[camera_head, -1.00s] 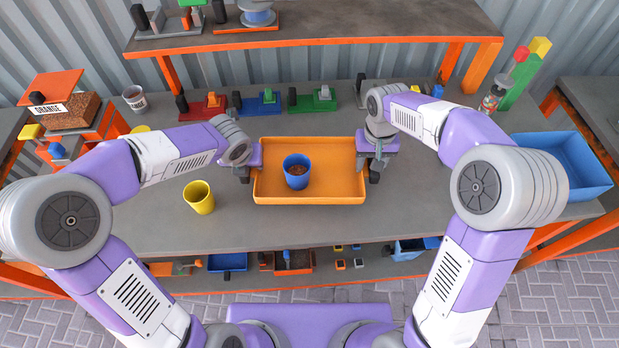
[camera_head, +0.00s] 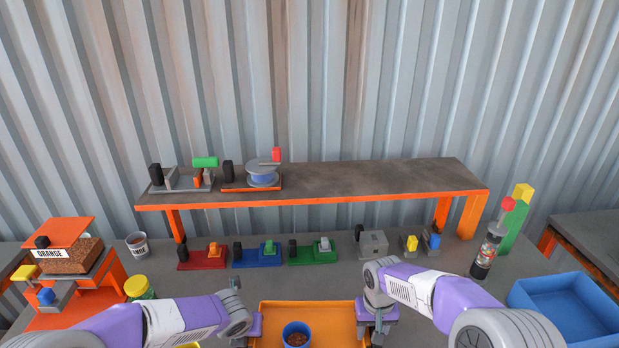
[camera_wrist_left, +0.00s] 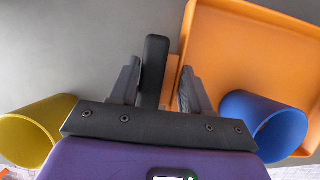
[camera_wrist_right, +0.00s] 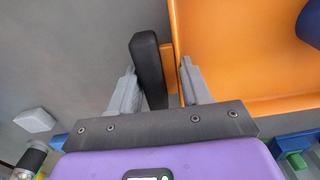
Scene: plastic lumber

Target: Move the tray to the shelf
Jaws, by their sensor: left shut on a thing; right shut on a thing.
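The orange tray (camera_head: 335,307) is at the bottom middle of the head view, its near part cut off by the frame edge. A blue cup (camera_head: 296,335) with brown contents stands in it. The tray shows in the left wrist view (camera_wrist_left: 235,60) and in the right wrist view (camera_wrist_right: 225,50), each with a black handle. My left gripper (camera_wrist_left: 157,85) is shut on the left handle (camera_wrist_left: 154,70). My right gripper (camera_wrist_right: 157,82) is shut on the right handle (camera_wrist_right: 148,70). The shelf (camera_head: 370,180), grey-topped with orange edges, stands at the back of the table.
The shelf's left end holds small devices and a blue spool (camera_head: 262,177); its middle and right are clear. Red, blue and green devices (camera_head: 312,252) stand below it. A blue bin (camera_head: 570,305) is at right. A yellow cup (camera_wrist_left: 35,130) is beside my left gripper.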

